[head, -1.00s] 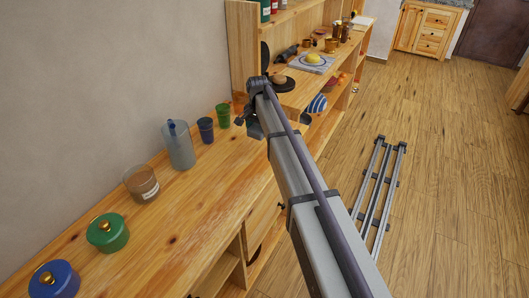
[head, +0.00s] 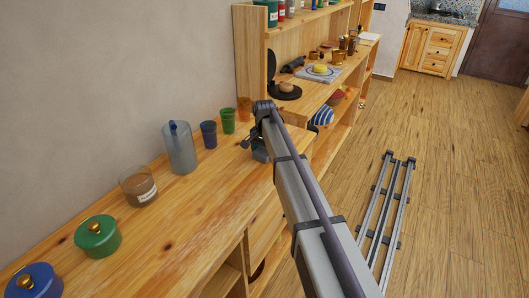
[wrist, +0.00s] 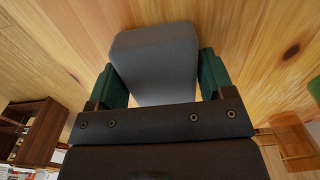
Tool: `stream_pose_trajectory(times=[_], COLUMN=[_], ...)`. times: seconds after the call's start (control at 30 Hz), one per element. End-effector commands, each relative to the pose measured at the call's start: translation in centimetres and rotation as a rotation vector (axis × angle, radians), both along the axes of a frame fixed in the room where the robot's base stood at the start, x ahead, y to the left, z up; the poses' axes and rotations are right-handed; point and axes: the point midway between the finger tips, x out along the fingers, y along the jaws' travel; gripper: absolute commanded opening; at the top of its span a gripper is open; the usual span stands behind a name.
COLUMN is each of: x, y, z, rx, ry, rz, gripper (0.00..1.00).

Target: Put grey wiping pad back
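The grey wiping pad (wrist: 155,55) is a block with a rounded end, seen in the wrist view between the two green fingers of my gripper (wrist: 160,85). The fingers press against its sides, so my gripper is shut on it. In the head view my gripper (head: 260,150) is over the right edge of the wooden counter (head: 190,215), mostly hidden by my own arm. The pad is hard to make out there. Whether it touches the counter top cannot be told.
Along the wall stand a blue pot (head: 35,282), a green pot (head: 98,236), a brown-filled glass (head: 138,187), a jug (head: 180,150) and blue (head: 209,134), green (head: 228,121) and orange (head: 244,108) cups. A shelf unit (head: 253,55) stands beyond. The counter's front is clear.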

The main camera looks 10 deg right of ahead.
Motion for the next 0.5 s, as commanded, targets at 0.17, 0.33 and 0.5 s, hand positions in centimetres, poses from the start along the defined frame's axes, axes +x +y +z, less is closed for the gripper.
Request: stream_pose_trajectory(times=[0.17, 0.33, 0.5], x=[0.00, 0.00, 0.00], y=[0.00, 0.00, 0.00], z=[0.04, 0.04, 0.71], rx=[0.000, 0.000, 0.000], ry=[0.000, 0.000, 0.000], rz=[0.000, 0.000, 0.000], gripper=[0.92, 0.94, 0.94])
